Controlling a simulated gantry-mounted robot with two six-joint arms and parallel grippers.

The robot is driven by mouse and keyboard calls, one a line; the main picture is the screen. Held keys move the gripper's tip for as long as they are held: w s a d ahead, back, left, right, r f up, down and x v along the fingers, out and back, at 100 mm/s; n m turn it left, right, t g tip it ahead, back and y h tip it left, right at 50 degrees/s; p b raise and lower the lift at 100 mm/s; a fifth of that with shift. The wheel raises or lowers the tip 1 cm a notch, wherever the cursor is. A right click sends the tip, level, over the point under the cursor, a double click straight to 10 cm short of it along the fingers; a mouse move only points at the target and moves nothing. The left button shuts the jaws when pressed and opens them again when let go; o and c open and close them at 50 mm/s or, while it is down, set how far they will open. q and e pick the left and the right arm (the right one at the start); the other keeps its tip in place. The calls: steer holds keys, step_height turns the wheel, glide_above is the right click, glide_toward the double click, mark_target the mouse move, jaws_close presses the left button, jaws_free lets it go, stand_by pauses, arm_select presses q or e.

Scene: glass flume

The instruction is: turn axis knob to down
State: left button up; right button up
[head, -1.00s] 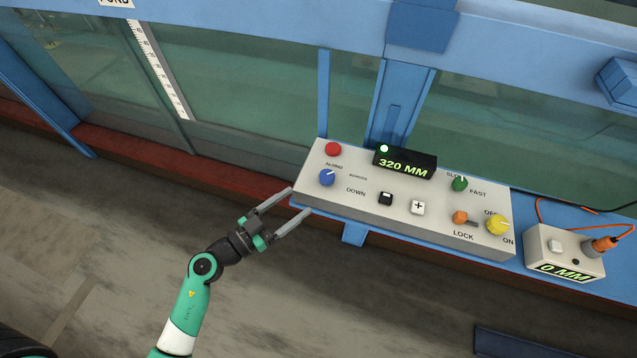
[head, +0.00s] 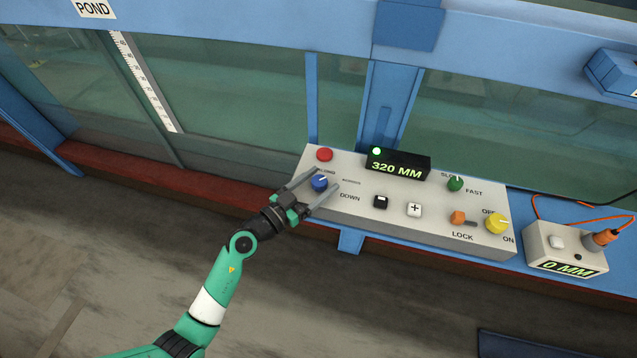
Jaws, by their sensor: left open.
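The axis knob is the blue round knob (head: 319,183) near the left end of the light grey control panel (head: 345,216). A label partly hidden by a finger is above it, and "DOWN" is printed to its lower right. The knob's white mark points to the upper right, not toward "DOWN". My left gripper (head: 326,177) is open, with one finger on each side of the blue knob. I cannot tell whether either finger touches it. My right gripper is not in view.
A red button (head: 325,155) sits just above the knob. Black (head: 381,202) and white (head: 414,210) buttons, a green knob (head: 455,184), an orange lock lever (head: 458,217) and a yellow knob (head: 497,223) lie to the right. A display (head: 398,164) reads 320 MM. Glass rises behind.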

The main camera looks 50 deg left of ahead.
arm_select(q)
steer(key=shift+c, duration=0.2)
jaws_close()
